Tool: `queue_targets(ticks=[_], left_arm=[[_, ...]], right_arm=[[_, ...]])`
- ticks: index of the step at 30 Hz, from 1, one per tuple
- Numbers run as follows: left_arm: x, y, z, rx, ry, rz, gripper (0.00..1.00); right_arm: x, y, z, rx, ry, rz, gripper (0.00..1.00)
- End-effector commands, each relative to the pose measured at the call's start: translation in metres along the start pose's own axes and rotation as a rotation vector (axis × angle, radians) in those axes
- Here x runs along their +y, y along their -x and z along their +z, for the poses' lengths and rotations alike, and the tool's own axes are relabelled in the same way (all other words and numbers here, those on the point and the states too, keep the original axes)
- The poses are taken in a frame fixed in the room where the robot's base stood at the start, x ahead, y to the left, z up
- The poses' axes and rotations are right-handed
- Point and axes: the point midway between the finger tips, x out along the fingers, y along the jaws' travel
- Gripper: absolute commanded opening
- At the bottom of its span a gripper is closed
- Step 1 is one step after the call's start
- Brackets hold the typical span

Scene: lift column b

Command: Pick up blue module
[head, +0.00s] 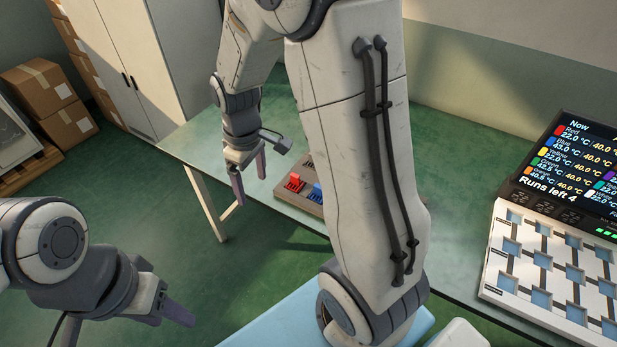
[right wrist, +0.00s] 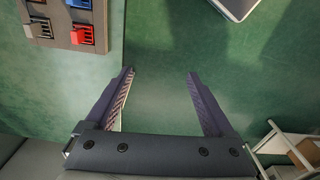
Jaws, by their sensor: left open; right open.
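The blue module (head: 315,193) sits in a brown tray (head: 290,196) on the green table, partly hidden behind my right arm in the head view. In the right wrist view the blue module (right wrist: 79,4) is cut off by the top edge. A red module (head: 294,183) sits beside it, and it also shows in the right wrist view (right wrist: 82,35). My right gripper (head: 250,187) is open and empty, left of the tray; its fingers in the right wrist view (right wrist: 160,85) have only green surface between them. My left gripper (head: 178,314) is at the lower left, over the floor, empty.
A white panel (head: 494,262) with several square sockets lies on the table at right, below a dark display (head: 575,165) reading "Runs left 4". A dark grey module (right wrist: 39,28) is in the tray. Cardboard boxes (head: 63,125) and a white cabinet (head: 150,60) stand behind.

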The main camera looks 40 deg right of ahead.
Motion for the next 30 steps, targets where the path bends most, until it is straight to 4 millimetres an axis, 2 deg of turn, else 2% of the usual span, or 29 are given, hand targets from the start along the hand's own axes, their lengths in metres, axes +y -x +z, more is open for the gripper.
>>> queue_targets(ticks=[1,3,6,9,14,21,30], left_arm=[[0.000,0.006,0.000,0.000,0.000,0.000,0.50],[0.001,0.009,-0.001,0.000,0.000,0.000,0.50],[0.001,0.013,-0.001,0.000,0.000,0.000,0.50],[0.001,0.015,-0.001,0.000,0.000,0.000,0.50],[0.001,0.017,-0.001,0.000,0.000,0.000,0.50],[0.002,0.022,-0.001,0.000,0.000,0.000,0.50],[0.002,0.030,-0.002,0.000,0.000,0.000,0.50]], right_arm=[[0.041,-0.012,0.007,-0.013,-0.038,0.001,0.88],[0.086,-0.028,0.019,-0.019,-0.059,0.005,0.88],[0.136,-0.050,0.043,-0.026,-0.080,0.007,0.88],[0.168,-0.066,0.064,-0.030,-0.092,0.009,0.88],[0.188,-0.083,0.082,-0.034,-0.097,0.009,0.88],[0.189,-0.119,0.084,-0.035,-0.095,0.007,0.88],[0.188,-0.143,0.085,-0.035,-0.096,0.007,0.88]])
